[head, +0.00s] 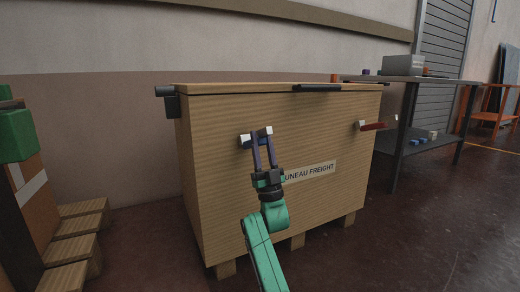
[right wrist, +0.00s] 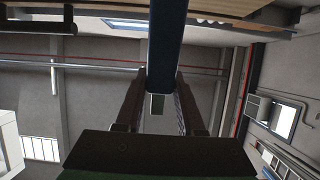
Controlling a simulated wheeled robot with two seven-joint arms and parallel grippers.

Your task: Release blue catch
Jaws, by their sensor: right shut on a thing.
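A large wooden crate (head: 225,190) labelled "UNEAU FREIGHT" stands on a pallet with its lid down. My right gripper (head: 262,140) is at the upper left of the crate's front, at a catch with a pale mount (head: 246,140). In the right wrist view its two fingers (right wrist: 162,88) are shut on the dark blue lever of the blue catch (right wrist: 167,45). In the head view the fingers largely hide this lever, so its angle is unclear. A red catch (head: 373,126) sits at the upper right of the crate's front. My left gripper is not in view.
A dark handle (head: 318,88) lies along the lid's front edge. A grey bench (head: 395,140) with a grey box (head: 403,65) stands to the right. The floor at front right is clear.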

